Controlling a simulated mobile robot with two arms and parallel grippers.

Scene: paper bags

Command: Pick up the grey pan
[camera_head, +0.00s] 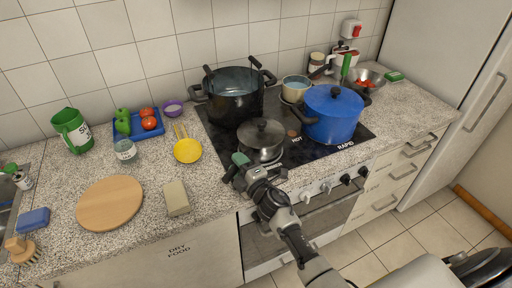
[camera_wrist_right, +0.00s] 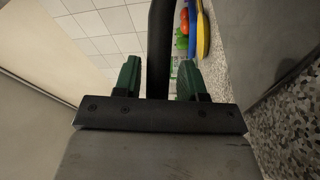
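The grey pan (camera_head: 262,141), covered by a lid with a dark knob, sits on the front left of the black hob. My right gripper (camera_head: 234,168) is at the pan's front left, low over the counter's front edge. In the right wrist view, a dark bar (camera_wrist_right: 161,50), which looks like the pan's handle, runs between the green fingers of my right gripper (camera_wrist_right: 160,78). The fingers are apart, with a thin gap showing beside the bar. Firm contact is not visible. My left gripper is not in view.
A large black pot (camera_head: 232,101) stands behind the pan and a blue pot (camera_head: 334,116) to its right. A yellow ladle (camera_head: 187,151), a beige block (camera_head: 176,198) and a round wooden board (camera_head: 110,203) lie on the counter to the left.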

